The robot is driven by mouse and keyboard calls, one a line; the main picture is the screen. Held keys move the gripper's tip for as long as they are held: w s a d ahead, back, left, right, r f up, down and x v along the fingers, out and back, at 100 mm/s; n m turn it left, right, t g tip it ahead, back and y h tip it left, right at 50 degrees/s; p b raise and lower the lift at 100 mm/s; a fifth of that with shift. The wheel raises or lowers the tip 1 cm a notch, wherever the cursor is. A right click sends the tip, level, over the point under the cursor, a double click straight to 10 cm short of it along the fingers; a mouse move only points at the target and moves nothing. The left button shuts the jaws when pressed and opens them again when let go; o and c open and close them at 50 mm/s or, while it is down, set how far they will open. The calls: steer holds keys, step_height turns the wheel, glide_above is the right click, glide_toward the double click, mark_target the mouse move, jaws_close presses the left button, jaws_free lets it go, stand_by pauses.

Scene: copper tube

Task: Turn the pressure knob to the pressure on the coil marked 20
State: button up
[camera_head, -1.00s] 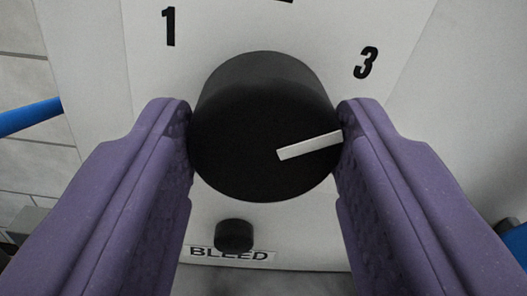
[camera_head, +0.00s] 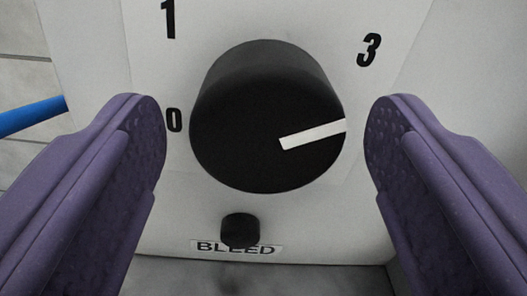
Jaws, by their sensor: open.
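The black pressure knob (camera_head: 262,135) fills the middle of the view on a white panel (camera_head: 300,225). Its white pointer line points right and slightly up, below the printed 3 (camera_head: 369,50). My gripper (camera_head: 265,125) is open, with one purple finger on each side of the knob. A gap shows between each finger and the knob. The printed 0 (camera_head: 174,120) is beside the left finger, and the 1 (camera_head: 168,19) is at upper left. Any mark to the right of the knob is hidden behind the right finger or absent. The coil is not in view.
A small black knob (camera_head: 240,231) sits below, over a label reading BLEED (camera_head: 236,248). A blue tube or rod (camera_head: 32,117) is at the left, in front of pale tiles (camera_head: 22,80). A grey surface lies under the panel.

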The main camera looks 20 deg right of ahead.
steer(key=p+v, duration=0.2)
steer(key=v, duration=0.5)
steer(key=shift+s+p, duration=0.35)
steer(key=shift+p, duration=0.05)
steer(key=shift+a, duration=0.1)
steer(key=d+r+g+y, duration=0.1)
steer(key=d+r+y, duration=0.25)
steer(key=r, duration=0.85)
steer(key=d+r+g+y, duration=0.15)
steer(key=d+r, duration=0.25)
steer(key=r, duration=0.8)
steer(key=s+d+r, duration=0.4)
steer(key=s+r, duration=0.7)
steer(key=s+d+r+h, duration=0.1)
steer(key=s+d+r, duration=0.4)
steer(key=s+r, duration=0.6)
steer(key=shift+s+d+r+n, duration=0.2)
steer(key=shift+d+r+n, duration=0.15)
steer(key=shift+r, duration=0.35)
